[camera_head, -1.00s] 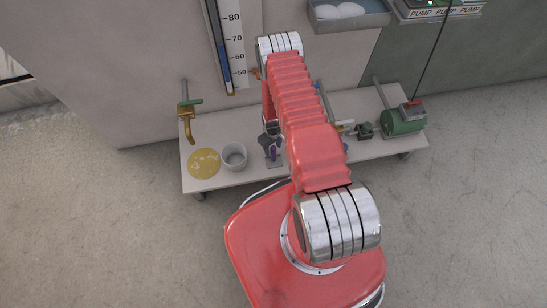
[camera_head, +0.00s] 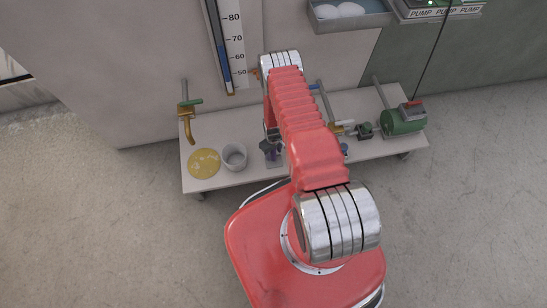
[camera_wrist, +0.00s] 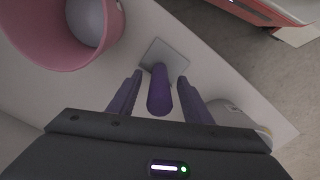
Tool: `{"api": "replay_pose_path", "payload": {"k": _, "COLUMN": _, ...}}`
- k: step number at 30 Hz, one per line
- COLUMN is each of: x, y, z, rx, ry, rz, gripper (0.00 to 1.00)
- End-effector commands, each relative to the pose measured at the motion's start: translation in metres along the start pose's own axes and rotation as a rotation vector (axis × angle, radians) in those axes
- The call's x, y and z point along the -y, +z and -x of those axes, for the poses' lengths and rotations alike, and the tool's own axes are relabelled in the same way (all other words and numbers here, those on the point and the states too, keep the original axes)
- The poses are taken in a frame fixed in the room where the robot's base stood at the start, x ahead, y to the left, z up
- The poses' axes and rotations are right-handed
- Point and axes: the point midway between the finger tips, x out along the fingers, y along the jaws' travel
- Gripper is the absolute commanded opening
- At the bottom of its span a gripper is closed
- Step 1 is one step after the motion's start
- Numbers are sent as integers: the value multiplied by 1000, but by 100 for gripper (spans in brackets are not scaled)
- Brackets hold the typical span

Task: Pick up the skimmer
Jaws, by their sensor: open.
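The skimmer shows in the wrist view as a purple handle (camera_wrist: 160,92) rising toward the camera, with a flat grey square plate (camera_wrist: 165,56) at its far end on the white bench. My gripper (camera_wrist: 160,76) is open, one finger on each side of the handle, with a visible gap on both sides. In the head view the grey plate (camera_head: 275,164) is on the bench, right of a pale cup; the handle is mostly hidden there by my gripper.
On the white bench (camera_head: 225,178) are a yellow disc (camera_head: 204,163), a pale cup (camera_head: 234,157), a brass tap (camera_head: 189,125) and a green motor (camera_head: 403,121). A pink round vessel (camera_wrist: 62,52) is close on the left in the wrist view. The wall stands behind the bench.

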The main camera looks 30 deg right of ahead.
Motion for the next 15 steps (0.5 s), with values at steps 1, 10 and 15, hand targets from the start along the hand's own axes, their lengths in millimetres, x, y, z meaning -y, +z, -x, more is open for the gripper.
{"api": "replay_pose_path", "payload": {"k": 1, "x": 0, "y": 0, "z": 0, "rx": 0, "ry": 0, "rz": 0, "gripper": 45}}
{"api": "replay_pose_path", "payload": {"k": 10, "x": 0, "y": 0, "z": 0, "rx": 0, "ry": 0, "rz": 0, "gripper": 41}}
{"api": "replay_pose_path", "payload": {"k": 15, "x": 0, "y": 0, "z": 0, "rx": 0, "ry": 0, "rz": 0, "gripper": 29}}
